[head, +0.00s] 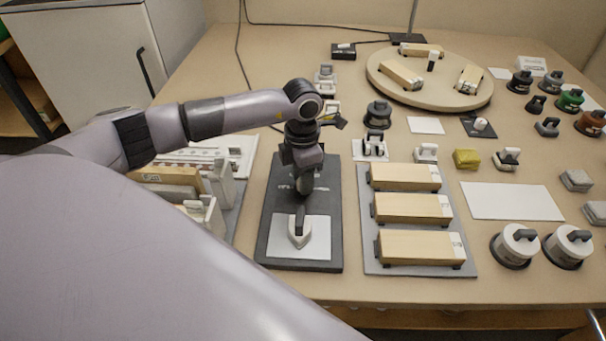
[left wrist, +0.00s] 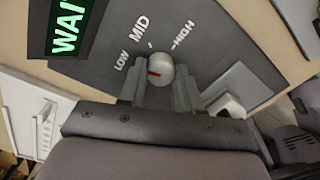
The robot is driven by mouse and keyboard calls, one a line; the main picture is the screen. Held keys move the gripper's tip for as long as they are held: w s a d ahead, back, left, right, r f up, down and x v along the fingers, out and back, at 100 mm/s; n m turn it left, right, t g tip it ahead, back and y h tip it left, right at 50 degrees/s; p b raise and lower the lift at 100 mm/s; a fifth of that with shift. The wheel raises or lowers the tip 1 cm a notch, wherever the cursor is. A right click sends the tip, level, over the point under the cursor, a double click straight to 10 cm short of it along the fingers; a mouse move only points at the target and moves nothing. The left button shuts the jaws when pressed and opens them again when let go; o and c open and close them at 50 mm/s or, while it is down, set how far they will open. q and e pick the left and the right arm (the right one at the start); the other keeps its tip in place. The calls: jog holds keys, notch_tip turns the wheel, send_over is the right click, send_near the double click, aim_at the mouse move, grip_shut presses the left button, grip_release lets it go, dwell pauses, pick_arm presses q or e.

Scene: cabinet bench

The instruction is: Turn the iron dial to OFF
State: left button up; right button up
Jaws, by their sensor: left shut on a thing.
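The iron dial (left wrist: 163,66) is a small round grey knob with a red mark on the dark panel (left wrist: 98,62). My left gripper (left wrist: 159,84) is shut on the dial, one finger on each side of it. The labels LOW, MID and HIGH stand around the knob. The red mark points left in the picture, a little below LOW. No OFF label shows; that part lies behind the finger. In the head view my left gripper (head: 304,188) reaches down onto the dark board (head: 275,215) and hides the dial. My right gripper is out of view.
A white iron (head: 299,234) with a dark handle stands on a pale plate at the board's near end. A green WAIT display (left wrist: 66,27) is beside the labels. A grey tray (head: 372,262) with wooden blocks is close on the right, and white fixtures (head: 213,215) on the left.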

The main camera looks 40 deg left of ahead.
pick_arm(q)
jog(key=n+p, duration=0.1)
jog(key=n, duration=0.5)
jog(key=shift+r+n, duration=0.1)
jog(key=shift+n, duration=0.2)
jog(key=n+p, duration=0.1)
jog(key=n, duration=0.1)
jog(key=shift+n, duration=0.4)
jog(key=shift+n+p, duration=0.5)
jog(key=shift+n, duration=0.7)
jog(key=shift+d+n+p, duration=0.1)
jog(key=shift+n+p, duration=0.4)
jog(key=shift+n, duration=1.1)
jog(key=o, duration=1)
jog(key=shift+o, duration=0.2)
